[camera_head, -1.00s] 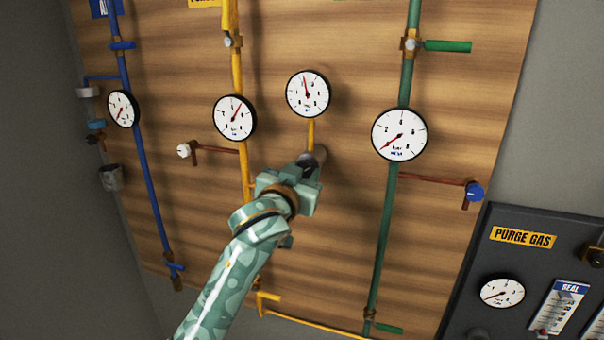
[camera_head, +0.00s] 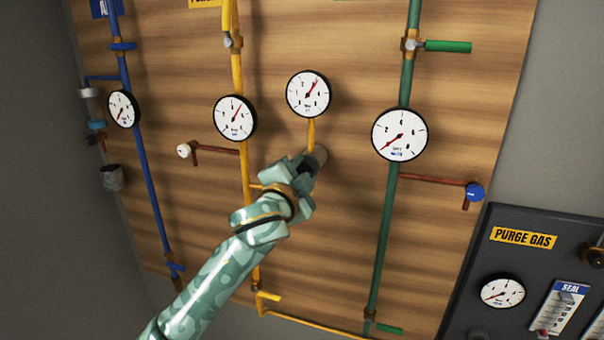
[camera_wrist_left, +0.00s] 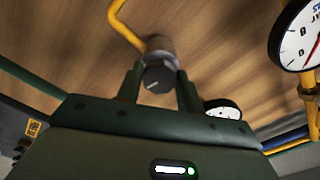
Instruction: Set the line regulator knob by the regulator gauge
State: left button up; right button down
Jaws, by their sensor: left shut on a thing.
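The line regulator (camera_head: 319,155) sits on the wood panel below a round white gauge (camera_head: 309,93), joined to it by a short yellow pipe. That gauge's red needle points up and to the right. My left gripper (camera_head: 308,163) is at the regulator and hides most of its knob in the head view. In the left wrist view the round grey knob (camera_wrist_left: 157,80), with a pale mark on its face, lies between the two fingers of my left gripper (camera_wrist_left: 159,90), which is shut on it. My right gripper is in neither view.
A second gauge (camera_head: 235,117) is on the yellow pipe to the left, and another (camera_head: 399,134) is on the green pipe to the right. A dark purge gas panel (camera_head: 520,262) stands lower right.

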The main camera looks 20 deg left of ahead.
pick_arm(q)
jog(key=shift+a+m, duration=0.1)
jog(key=shift+m, duration=0.4)
jog(key=shift+r, duration=0.1)
jog(key=o, duration=1)
jog(key=shift+w, duration=0.25)
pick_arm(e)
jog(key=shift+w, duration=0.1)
pick_arm(q)
jog(key=shift+f, duration=0.2)
